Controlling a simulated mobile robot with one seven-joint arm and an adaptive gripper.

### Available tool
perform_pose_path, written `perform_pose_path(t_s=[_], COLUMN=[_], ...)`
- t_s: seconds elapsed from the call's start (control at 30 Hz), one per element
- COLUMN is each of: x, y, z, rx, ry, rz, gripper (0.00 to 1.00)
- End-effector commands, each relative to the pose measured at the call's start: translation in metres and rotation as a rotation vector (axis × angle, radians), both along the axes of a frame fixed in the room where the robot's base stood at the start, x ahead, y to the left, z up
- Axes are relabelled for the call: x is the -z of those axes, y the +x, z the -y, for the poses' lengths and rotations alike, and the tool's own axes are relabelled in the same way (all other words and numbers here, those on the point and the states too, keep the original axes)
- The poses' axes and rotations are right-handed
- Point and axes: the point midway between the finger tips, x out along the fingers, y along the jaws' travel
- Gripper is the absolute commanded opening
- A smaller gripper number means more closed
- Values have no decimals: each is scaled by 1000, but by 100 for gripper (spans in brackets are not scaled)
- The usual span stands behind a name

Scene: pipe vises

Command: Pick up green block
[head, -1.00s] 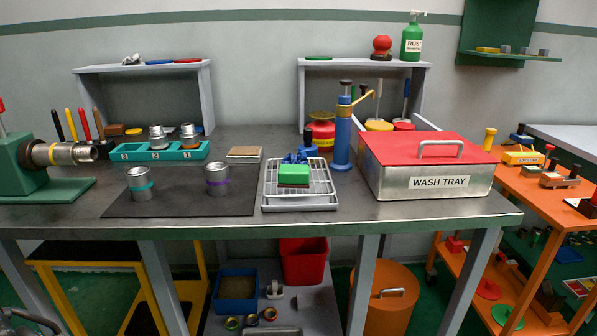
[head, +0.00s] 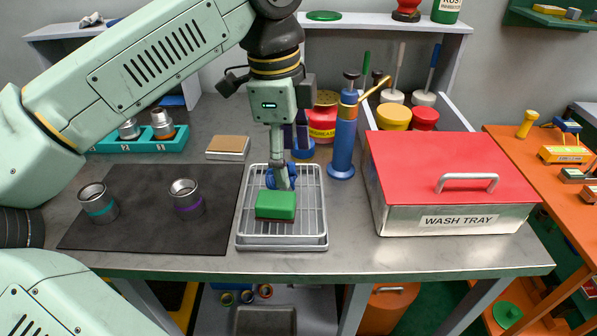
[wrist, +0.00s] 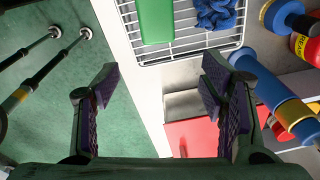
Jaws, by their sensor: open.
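The green block (head: 275,205) lies near the front of a wire rack in a metal tray (head: 313,238), with a darker layer under it. It also shows at the top of the wrist view (wrist: 155,20). A crumpled blue cloth (wrist: 217,14) lies beside it on the rack, partly hidden behind my gripper in the head view. My gripper (wrist: 159,86) is open and empty, fingers wide apart. In the head view it points down over the tray, in line with the cloth and just behind the block. The block is not between the fingers.
A wash tray with a red lid (head: 447,160) stands right of the rack. A blue pump bottle (head: 343,145) stands behind. On the left, a dark mat (head: 150,232) bears two metal cylinders. A small tan-topped block (head: 228,146) lies behind left.

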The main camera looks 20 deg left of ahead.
Motion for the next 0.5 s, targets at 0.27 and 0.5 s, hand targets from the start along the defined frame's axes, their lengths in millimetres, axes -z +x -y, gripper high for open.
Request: perform_pose_path(t_s=[0.27,0.5], x=[23,58], y=[-9,-9], z=[-27,-26], rx=[-126,-122], ry=[81,79], rz=[-70,-68], gripper=[65,65])
